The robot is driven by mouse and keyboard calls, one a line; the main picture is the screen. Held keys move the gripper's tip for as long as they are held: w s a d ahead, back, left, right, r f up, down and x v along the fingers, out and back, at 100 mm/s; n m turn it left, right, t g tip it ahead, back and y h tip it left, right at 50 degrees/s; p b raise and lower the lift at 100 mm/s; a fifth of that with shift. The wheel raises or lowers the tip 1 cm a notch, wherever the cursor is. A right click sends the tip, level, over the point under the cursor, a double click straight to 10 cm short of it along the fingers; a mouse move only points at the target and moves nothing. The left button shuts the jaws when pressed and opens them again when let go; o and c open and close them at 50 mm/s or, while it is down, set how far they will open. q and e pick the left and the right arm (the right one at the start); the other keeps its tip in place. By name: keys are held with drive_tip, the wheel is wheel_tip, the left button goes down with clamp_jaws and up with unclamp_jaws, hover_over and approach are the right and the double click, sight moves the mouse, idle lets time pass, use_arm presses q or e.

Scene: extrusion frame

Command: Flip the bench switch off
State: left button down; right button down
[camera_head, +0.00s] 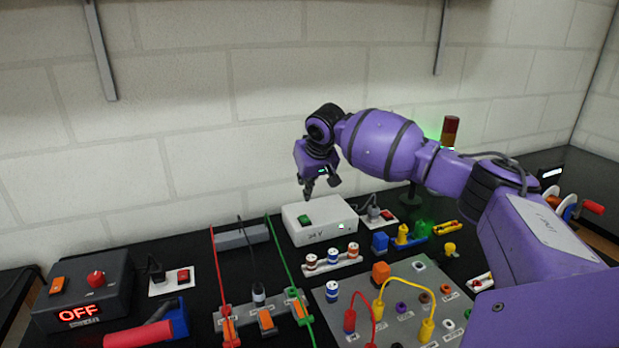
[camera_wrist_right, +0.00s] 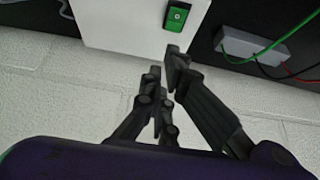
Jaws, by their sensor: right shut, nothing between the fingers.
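A white box (camera_head: 320,222) marked "24 V" stands near the wall, with a green rocker switch (camera_head: 305,219) on its top. The green switch also shows at the top of the right wrist view (camera_wrist_right: 177,16), just beyond the fingertips. My right gripper (camera_head: 309,194) is shut and empty, pointing down a little above the box near the switch. A small gap seems to separate fingertips and switch; contact cannot be told. My left gripper is not in view.
A dark box (camera_head: 80,288) at left shows "OFF" in red. Red switches on white plates stand left (camera_head: 183,275) and right (camera_head: 388,213) of the white box. A grey bar (camera_head: 242,237) lies beside it. Cables and a grey socket panel (camera_head: 390,310) fill the front.

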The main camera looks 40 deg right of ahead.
sight(307, 217)
wheel_tip(307, 217, down, 4)
drive_tip(key=shift+w, duration=0.15)
drive_tip(key=shift+f, duration=0.3)
drive_tip(key=shift+s+f, duration=0.2)
drive_tip(key=shift+s, duration=0.05)
drive_tip(key=shift+f, duration=0.2)
